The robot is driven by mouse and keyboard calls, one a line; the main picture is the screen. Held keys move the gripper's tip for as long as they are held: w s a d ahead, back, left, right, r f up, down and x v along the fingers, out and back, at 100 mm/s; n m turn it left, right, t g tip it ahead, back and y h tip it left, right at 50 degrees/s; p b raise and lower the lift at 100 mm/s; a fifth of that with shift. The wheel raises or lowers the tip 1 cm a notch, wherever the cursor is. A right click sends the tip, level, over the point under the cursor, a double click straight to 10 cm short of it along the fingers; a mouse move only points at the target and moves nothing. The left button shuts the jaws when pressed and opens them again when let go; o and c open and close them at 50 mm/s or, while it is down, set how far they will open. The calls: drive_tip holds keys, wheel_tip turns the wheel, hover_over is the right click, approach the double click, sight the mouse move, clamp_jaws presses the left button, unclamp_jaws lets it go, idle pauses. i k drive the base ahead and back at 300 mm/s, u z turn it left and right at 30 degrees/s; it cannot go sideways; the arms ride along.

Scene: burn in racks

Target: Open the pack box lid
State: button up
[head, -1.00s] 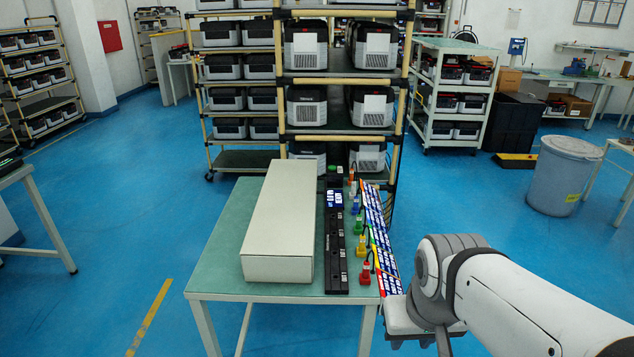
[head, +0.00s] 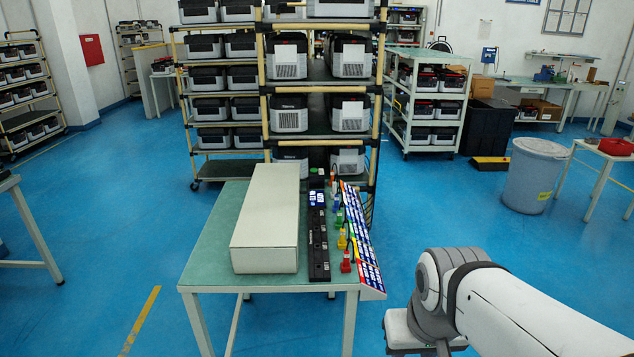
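The pack box (head: 266,215) is a long pale cardboard-coloured box on the left part of the green-topped table (head: 213,240).
A black power strip (head: 318,240) lies right of the box, with coloured plugs (head: 346,262) and a blue-white label panel (head: 362,240) beside it. A rack of units (head: 290,115) stands behind the table. A grey bin (head: 533,177) stands right. Blue floor is clear left of the table.

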sight(269, 215)
drive_tip(key=i, duration=1.35)
drive_tip(key=u, duration=0.05)
